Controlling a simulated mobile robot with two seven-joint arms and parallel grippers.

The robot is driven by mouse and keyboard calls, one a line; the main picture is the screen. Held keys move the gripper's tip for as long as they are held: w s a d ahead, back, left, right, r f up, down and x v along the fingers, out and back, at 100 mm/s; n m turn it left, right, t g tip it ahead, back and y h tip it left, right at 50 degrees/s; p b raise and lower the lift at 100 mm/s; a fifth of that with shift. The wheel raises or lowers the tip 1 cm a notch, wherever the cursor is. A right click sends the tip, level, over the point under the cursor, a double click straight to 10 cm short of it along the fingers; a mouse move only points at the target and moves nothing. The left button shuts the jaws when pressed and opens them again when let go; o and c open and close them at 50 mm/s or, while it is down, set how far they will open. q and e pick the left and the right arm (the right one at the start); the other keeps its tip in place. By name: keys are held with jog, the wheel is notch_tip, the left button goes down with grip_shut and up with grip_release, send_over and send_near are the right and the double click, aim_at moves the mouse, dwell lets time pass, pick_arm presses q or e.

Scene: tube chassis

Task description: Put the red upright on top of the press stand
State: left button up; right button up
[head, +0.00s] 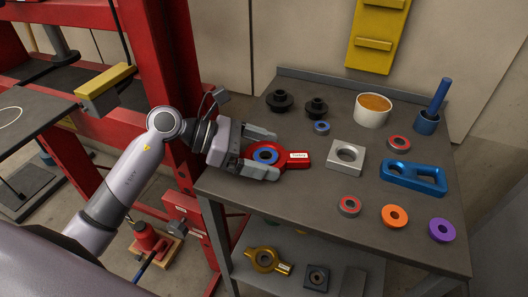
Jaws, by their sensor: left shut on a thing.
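The red upright (285,165) lies on the dark worktop near its left edge, with a blue ring in its round end and a white label on its arm pointing right. My left gripper (276,154) reaches in from the left, its two fingers on either side of the round end, shut on it. I cannot see a clear gap between the upright and the worktop. A light grey square block with a round hole (345,157), which looks like the press stand, sits to the right of the upright. Its top is empty. My right gripper is out of view.
Two black knobs (316,107), a small blue ring (321,127), a white cup (371,110), a blue two-hole part (413,177) and several coloured rings stand around. A red press frame (170,60) rises left. A lower shelf holds a gold part (265,258).

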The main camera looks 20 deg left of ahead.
pick_arm(q)
jog(key=shift+r, duration=0.1)
jog(key=o, duration=1.1)
jog(key=shift+f, duration=0.2)
jog(key=shift+r, duration=0.1)
jog(key=shift+a+r, duration=0.1)
jog(key=shift+a, duration=0.05)
jog(key=shift+b+v, duration=0.45)
jog(key=shift+v, duration=3.15)
